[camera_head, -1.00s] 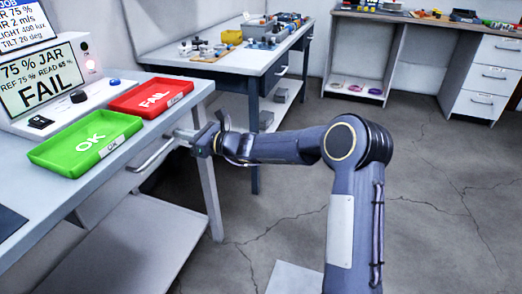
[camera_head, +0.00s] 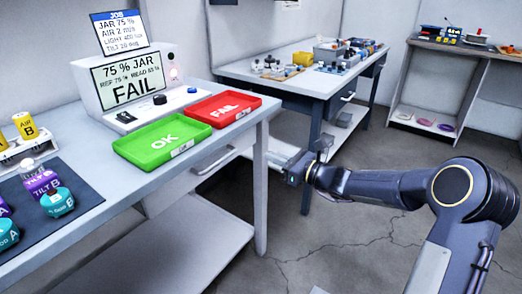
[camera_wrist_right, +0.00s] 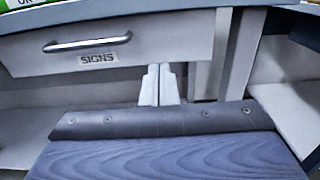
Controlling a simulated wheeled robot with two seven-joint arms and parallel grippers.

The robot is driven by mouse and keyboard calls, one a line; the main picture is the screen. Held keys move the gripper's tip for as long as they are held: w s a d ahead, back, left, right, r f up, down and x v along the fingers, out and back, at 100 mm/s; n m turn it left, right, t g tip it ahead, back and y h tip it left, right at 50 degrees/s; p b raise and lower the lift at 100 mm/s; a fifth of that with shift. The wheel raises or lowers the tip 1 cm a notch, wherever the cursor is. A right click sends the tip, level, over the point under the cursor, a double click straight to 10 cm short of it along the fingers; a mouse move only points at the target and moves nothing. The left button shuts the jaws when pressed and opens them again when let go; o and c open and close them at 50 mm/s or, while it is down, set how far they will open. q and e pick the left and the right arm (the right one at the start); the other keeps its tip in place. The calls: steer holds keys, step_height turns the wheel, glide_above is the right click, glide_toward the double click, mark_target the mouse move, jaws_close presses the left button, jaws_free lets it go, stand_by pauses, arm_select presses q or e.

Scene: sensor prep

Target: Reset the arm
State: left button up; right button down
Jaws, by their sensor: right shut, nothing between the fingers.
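My right arm reaches in from the right in the head view. Its right gripper (camera_head: 284,160) is beside the bench's right front leg, below the worktop level and clear of the drawer handle (camera_head: 214,161). In the right wrist view the two pale fingers (camera_wrist_right: 158,84) are together and hold nothing. They point toward the bench front, to the right of the handle (camera_wrist_right: 87,43) of the drawer labelled SIGNS (camera_wrist_right: 98,59). My left gripper is not in view.
The bench bears a green OK tray (camera_head: 160,142), a red FAIL tray (camera_head: 222,108), a display box reading FAIL (camera_head: 134,83) and a dark mat (camera_head: 88,199) with several coloured sensors. A second bench (camera_head: 240,70) stands behind. Open floor (camera_head: 345,240) lies below my arm.

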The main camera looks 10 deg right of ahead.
steer(key=s+a+r+n+g, duration=0.2)
steer(key=s+a+n+g, duration=0.1)
steer(key=s+n, duration=0.55)
steer(key=s+a+r+n+g, duration=0.1)
steer(key=s+a+n+g, duration=0.3)
steer(key=s, duration=0.8)
steer(key=s+d+f+n+g+h, duration=0.1)
steer(key=s+d+f+n+h, duration=0.25)
steer(key=s+n, duration=0.45)
steer(key=s+d+f+n+h, duration=0.3)
steer(key=s+f+n+h, duration=0.15)
steer(key=s, duration=0.65)
step_height(320, 180, up, 26)
steer(key=n+p, duration=0.1)
steer(key=p, duration=2.5)
steer(key=shift+d, duration=0.4)
steer(key=shift+r, duration=0.1)
